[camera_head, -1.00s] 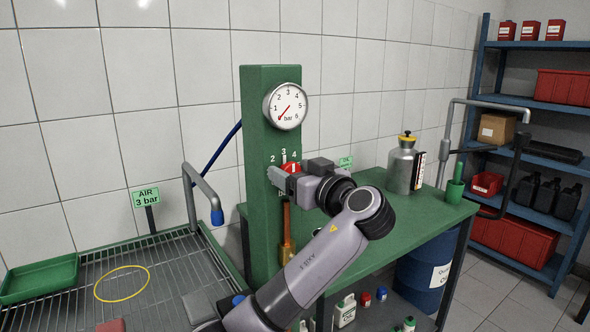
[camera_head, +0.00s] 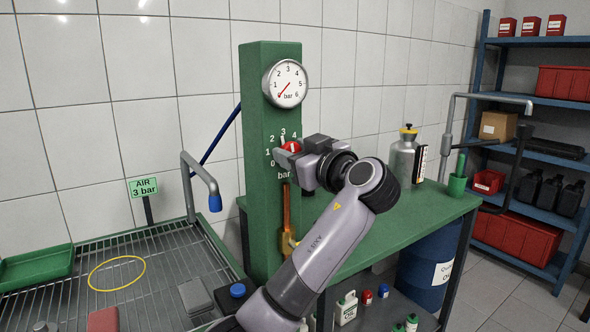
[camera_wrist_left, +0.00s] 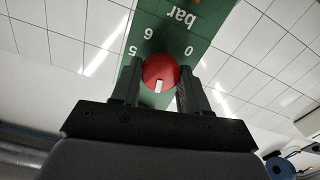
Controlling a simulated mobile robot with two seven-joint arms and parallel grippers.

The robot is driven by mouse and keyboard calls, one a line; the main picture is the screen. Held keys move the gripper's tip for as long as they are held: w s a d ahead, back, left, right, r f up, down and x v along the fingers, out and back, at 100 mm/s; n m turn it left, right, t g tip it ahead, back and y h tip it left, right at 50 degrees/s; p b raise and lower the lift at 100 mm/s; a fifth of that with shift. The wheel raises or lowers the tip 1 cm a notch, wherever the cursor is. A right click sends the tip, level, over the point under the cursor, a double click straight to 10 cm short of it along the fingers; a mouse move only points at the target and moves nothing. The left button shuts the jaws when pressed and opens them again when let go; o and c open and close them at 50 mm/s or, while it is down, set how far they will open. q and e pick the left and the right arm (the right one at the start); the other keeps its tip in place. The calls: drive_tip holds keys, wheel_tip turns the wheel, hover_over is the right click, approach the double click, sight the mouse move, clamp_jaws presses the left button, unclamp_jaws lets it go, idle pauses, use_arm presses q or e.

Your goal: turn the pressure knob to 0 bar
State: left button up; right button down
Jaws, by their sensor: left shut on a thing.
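The red pressure knob (camera_head: 291,147) is on the green post (camera_head: 258,215), below the round gauge (camera_head: 285,84). The gauge's red needle points to the lower left, below the 1. My left gripper (camera_head: 284,155) is at the knob, in front of its lower part. In the left wrist view the red knob (camera_wrist_left: 160,71) sits between the two fingers of my left gripper (camera_wrist_left: 155,85), which is shut on it. The knob's white mark points away from the "bar" label, toward the 3 side of the scale. My right gripper is not in view.
A grated bench with a yellow ring (camera_head: 117,273) and a green tray (camera_head: 38,266) lies at left. A bent pipe with a blue tip (camera_head: 214,202) stands close left of the post. A metal canister (camera_head: 403,162) stands on the green table (camera_head: 430,208) at right.

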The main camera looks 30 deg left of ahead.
use_arm(q)
drive_tip(key=shift+s+f+n+b, duration=0.15)
drive_tip(key=shift+n+b, duration=2.35)
drive_tip(key=shift+n, duration=1.55)
drive_tip(key=shift+w+f+n+b, duration=0.15)
drive_tip(key=shift+n+b, duration=2.3)
drive_tip(key=shift+n, duration=1.65)
drive_tip(key=shift+s+f+n+b, duration=0.15)
drive_tip(key=shift+n+b, duration=2.35)
drive_tip(key=shift+n, duration=1.55)
drive_tip(key=o, duration=1)
drive_tip(key=v, duration=0.7)
drive_tip(key=shift+d, duration=0.1)
